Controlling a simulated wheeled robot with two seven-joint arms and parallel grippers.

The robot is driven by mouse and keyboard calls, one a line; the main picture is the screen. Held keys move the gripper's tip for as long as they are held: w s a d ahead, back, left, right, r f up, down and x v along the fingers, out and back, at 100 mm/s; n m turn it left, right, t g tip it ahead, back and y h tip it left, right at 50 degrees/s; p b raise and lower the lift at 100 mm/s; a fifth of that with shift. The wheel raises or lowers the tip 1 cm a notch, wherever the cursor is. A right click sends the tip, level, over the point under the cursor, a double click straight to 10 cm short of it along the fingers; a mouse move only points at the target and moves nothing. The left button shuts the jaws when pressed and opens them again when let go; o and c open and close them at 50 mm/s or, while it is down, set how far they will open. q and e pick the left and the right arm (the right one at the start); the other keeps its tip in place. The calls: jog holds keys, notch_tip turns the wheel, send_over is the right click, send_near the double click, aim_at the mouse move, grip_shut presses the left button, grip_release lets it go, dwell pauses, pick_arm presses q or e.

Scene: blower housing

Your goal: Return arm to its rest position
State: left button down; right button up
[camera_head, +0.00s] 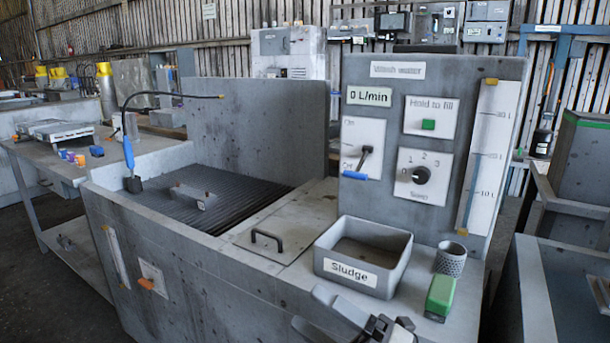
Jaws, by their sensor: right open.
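My right gripper (311,308) shows at the bottom of the head view, partly cut off by the lower edge. Its two fingers point left and stand apart, with nothing between them. It is in front of the wash station (190,270), below the sludge tray (365,278) in the picture. My left gripper is not in view. A small grey metal part (193,196) lies on the dark ribbed grate of the wash basin, well away from the right gripper.
A green-topped block (440,296) and a perforated cup (451,259) stand right of the sludge tray. A handled lid (285,228) lies left of it. The control panel (430,150) rises behind. A hose wand (128,150) stands at the basin's left. A workbench (60,150) is at left.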

jog(key=s+d+f+m+t+h, duration=0.1)
jog(key=d+f+m+t+h, duration=0.25)
jog(key=f+m+h, duration=0.55)
jog(key=s+d+f+m+t+h, duration=0.1)
jog(key=d+f+m+t+h, duration=0.3)
jog(key=m, duration=1)
jog(key=s+d+f+m+g+h, duration=0.3)
jog(key=s+f+m+g, duration=0.3)
jog(key=s+f, duration=0.4)
notch_tip(320, 180, down, 2)
jog(key=shift+d+f+m+g+h, duration=0.2)
jog(key=shift+d+m+g+h, duration=0.2)
jog(key=shift+d+m, duration=0.35)
